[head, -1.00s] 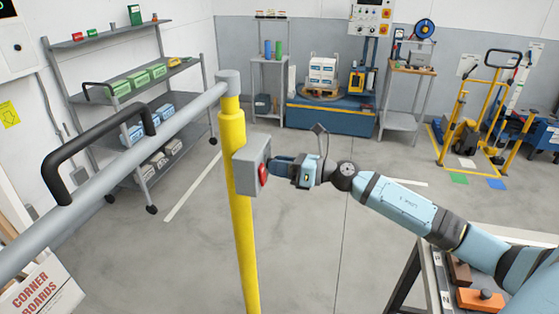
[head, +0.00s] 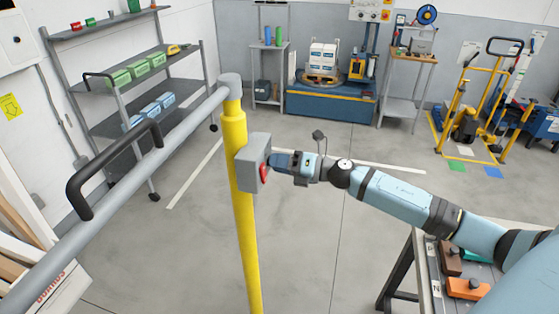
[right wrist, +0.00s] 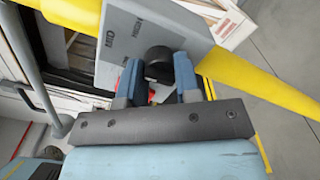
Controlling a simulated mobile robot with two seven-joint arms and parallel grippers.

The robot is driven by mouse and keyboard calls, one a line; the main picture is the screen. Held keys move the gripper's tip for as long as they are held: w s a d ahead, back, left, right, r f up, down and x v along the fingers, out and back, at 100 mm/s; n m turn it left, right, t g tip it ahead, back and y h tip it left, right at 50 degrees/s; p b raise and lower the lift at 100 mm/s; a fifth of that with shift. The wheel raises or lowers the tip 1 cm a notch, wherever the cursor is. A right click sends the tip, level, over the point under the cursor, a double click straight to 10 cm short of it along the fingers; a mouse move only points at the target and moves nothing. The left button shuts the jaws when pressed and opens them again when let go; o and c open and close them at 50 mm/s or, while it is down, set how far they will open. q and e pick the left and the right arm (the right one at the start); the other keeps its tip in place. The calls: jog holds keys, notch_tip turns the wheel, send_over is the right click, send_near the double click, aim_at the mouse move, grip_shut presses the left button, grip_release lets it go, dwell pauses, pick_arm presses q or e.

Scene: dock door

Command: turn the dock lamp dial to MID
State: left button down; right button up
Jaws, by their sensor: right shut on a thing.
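The grey dial box (head: 252,150) is fixed to the side of the yellow post (head: 238,200). In the right wrist view its face (right wrist: 125,35) carries small printed labels that I cannot read surely. The black dial knob (right wrist: 158,60) stands out from that face. My right gripper (head: 275,162) reaches it from the right. In the right wrist view its blue fingers (right wrist: 158,80) are shut on the knob, one on each side. A red part (head: 263,173) shows on the box beside the fingers. The dial's pointer is hidden, so I cannot tell its setting. My left gripper is not in view.
A grey bar (head: 190,122) with a black handle (head: 105,165) runs from the post top towards the lower left. A grey shelf rack (head: 140,80) stands behind it. The floor around the post is clear.

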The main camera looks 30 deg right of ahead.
dwell(0.4)
jog(key=o, duration=0.9)
jog(key=shift+d, duration=0.1)
jog(key=b+v, duration=0.4)
jog(key=v, duration=0.9)
jog(key=shift+s+d, duration=0.2)
jog(key=shift+s, duration=0.15)
